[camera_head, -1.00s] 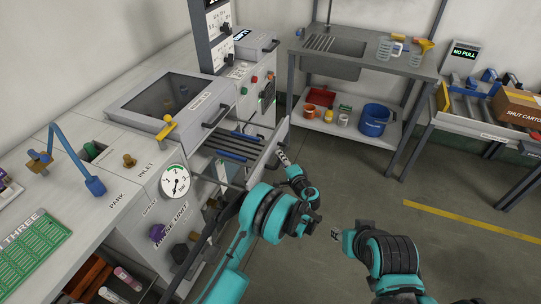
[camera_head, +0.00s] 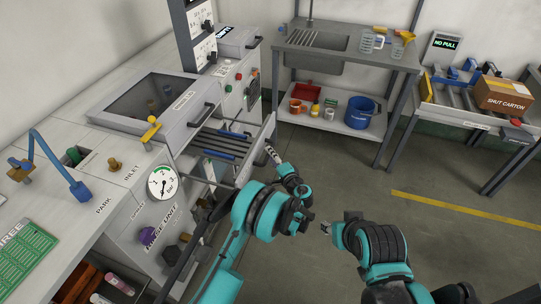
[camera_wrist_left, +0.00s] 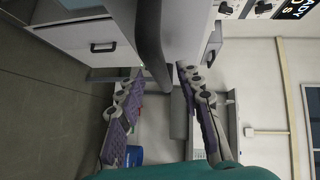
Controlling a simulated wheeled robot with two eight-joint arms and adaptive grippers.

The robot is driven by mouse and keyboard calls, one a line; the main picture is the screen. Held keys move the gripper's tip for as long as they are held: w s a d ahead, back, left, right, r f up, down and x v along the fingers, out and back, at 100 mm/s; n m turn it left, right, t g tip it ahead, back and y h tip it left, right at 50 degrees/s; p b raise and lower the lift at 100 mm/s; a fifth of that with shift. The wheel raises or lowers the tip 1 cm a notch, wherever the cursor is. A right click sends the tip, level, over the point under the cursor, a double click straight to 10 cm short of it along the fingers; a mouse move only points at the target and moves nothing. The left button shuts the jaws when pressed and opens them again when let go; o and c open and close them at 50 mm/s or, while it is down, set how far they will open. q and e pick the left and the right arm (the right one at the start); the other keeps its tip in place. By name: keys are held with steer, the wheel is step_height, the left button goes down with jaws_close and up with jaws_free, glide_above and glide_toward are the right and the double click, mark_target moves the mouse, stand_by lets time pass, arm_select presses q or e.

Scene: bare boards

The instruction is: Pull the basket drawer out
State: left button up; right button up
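The basket drawer (camera_head: 243,168) stands out from the grey machine below its lidded window, with dark rods and blue bars visible inside. My left gripper (camera_head: 270,153) is at the outer face of the drawer front. In the left wrist view, the two purple-padded fingers of my left gripper (camera_wrist_left: 161,72) lie on either side of a dark handle bar (camera_wrist_left: 151,40). Thin gaps seem to show beside the bar, so I cannot tell whether the fingers press on it. My right gripper (camera_head: 326,228) hangs over the floor, away from the drawer; its finger opening is too small to judge.
A pressure gauge (camera_head: 161,183) and a purple knob (camera_head: 147,235) are on the machine's front. A sink table (camera_head: 345,62) with a blue bucket (camera_head: 361,113) on its lower shelf stands behind. A roller bench with a carton (camera_head: 503,95) is at right. The floor between is clear.

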arm_select(q)
steer(key=v, duration=1.1)
steer(key=shift+w, duration=0.1)
steer(key=s+a+r+n+g+h, duration=0.1)
steer(key=s+a+r+n+g, duration=0.25)
steer(key=a+r, duration=0.5)
steer(key=s+a+r+n+g+h, duration=0.15)
steer(key=s+a+r+g, duration=0.35)
steer(key=a, duration=0.6)
steer(key=s+a+r+n+h, duration=0.1)
steer(key=s+a+n+h, duration=0.1)
steer(key=s, duration=0.9)
steer(key=s+a+r+n+h, duration=0.1)
steer(key=s+a+n+h, duration=0.1)
steer(key=s, duration=0.9)
steer(key=shift+s+a+n+t, duration=0.15)
steer(key=shift+a+n+t, duration=0.3)
steer(key=shift+n, duration=0.75)
